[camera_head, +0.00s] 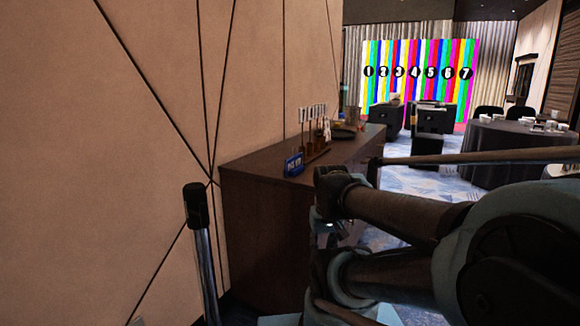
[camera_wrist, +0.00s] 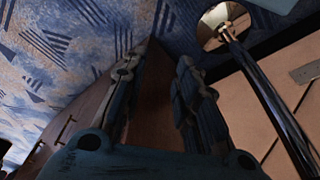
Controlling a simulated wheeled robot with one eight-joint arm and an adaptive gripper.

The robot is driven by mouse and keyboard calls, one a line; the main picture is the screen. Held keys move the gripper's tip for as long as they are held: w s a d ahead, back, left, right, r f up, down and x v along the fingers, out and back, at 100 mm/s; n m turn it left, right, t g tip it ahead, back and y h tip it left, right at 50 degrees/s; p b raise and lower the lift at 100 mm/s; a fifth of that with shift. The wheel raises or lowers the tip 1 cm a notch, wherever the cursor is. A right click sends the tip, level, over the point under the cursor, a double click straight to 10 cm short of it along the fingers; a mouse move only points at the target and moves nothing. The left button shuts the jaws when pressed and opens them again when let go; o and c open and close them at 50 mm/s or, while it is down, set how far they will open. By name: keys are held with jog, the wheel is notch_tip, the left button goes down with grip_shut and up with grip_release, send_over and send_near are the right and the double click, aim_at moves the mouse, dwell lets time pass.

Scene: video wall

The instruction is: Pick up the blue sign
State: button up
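The small blue sign (camera_head: 293,165) with white lettering stands on the near part of a dark wooden cabinet (camera_head: 262,235) in the head view. My gripper (camera_wrist: 157,68) shows in the wrist view with its two fingers apart and nothing between them. It points down toward the patterned blue carpet, with a brown cabinet surface behind the fingers. The sign does not show in the wrist view. In the head view my arm reaches in from the right, in front of the cabinet's right side, and the fingers cannot be made out clearly there.
A stanchion post (camera_head: 198,235) stands left of the cabinet, by the panelled wall (camera_head: 120,130); its round base (camera_wrist: 213,38) shows in the wrist view. Other small items stand farther back on the cabinet. A round table (camera_head: 500,165) and a numbered colour wall (camera_head: 420,85) are behind.

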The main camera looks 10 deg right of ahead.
jog(key=w+r+n+h, duration=0.1)
jog(key=w+r+n, duration=1.2)
jog(key=w+r, duration=0.45)
jog(key=w+a+r+n+t+h, duration=0.1)
jog(key=w+a+r+n, duration=0.1)
jog(key=w+r+n, duration=0.7)
jog(key=w+a+r+n+h, duration=0.1)
jog(key=w+a+r+n, duration=0.2)
jog(key=w+r+n, duration=0.55)
jog(key=m, duration=0.2)
send_near(299, 156)
jog(key=w+x, duration=0.1)
jog(key=x, duration=0.4)
jog(key=shift+x, duration=2.5)
jog(key=shift+s, duration=0.15)
grip_shut()
